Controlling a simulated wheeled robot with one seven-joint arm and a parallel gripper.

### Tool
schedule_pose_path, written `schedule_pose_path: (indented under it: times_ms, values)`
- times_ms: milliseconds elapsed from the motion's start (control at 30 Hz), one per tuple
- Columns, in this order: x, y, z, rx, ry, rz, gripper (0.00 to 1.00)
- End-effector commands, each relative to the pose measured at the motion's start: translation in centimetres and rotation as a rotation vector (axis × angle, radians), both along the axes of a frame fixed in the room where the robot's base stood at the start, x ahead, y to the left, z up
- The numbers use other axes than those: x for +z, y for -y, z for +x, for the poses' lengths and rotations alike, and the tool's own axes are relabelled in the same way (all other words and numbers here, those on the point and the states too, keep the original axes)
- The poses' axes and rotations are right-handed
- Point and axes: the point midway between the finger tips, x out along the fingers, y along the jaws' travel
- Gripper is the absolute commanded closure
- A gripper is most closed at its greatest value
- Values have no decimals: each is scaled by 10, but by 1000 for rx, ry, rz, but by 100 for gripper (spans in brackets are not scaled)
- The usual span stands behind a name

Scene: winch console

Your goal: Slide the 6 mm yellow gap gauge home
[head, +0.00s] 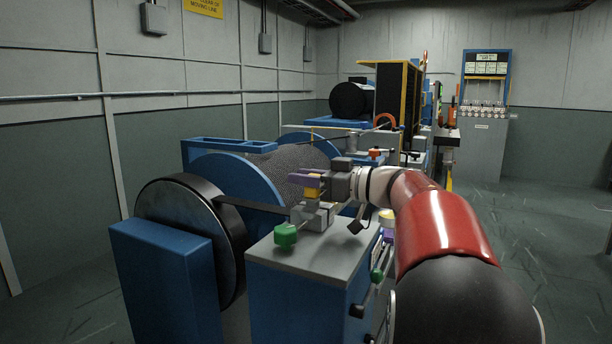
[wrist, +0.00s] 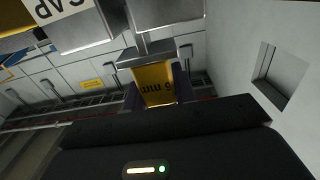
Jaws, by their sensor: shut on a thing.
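The yellow gap gauge (wrist: 157,85), marked "6 mm", stands between the dark purple fingers of my gripper (wrist: 157,96) in the wrist view. A grey crosspiece (wrist: 146,54) caps its yellow part, and a narrow grey strip runs on from there towards grey metal blocks (wrist: 88,30). How far the strip reaches between the blocks is not clear. In the head view my gripper (head: 308,184) is shut on the gauge, whose yellow (head: 313,193) shows just above the grey fixture (head: 313,213) on the console top. My fingers hide part of the gauge.
The grey console top (head: 290,254) carries a green knob (head: 286,235) in front of the fixture. The blue winch drum (head: 240,180) and a dark wheel (head: 185,235) stand to the left. A label reading "GAP" (wrist: 57,8) sits beside the blocks. Open floor (head: 540,240) lies right.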

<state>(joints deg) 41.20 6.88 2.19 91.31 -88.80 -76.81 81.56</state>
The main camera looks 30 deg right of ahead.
Motion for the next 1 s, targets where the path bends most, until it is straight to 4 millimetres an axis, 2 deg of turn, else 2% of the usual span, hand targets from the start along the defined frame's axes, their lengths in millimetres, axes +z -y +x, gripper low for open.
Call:
schedule_pose_path:
  times_ms: [133,167,333,667,1000]
  values:
    - [-4,0,0,0,0,0,97]
    - [-4,0,0,0,0,0,70]
    - [-4,0,0,0,-1,0,48]
    - [-5,3,-3,-1,-3,1,48]
    - [-5,36,-44,-4,-1,0,48]
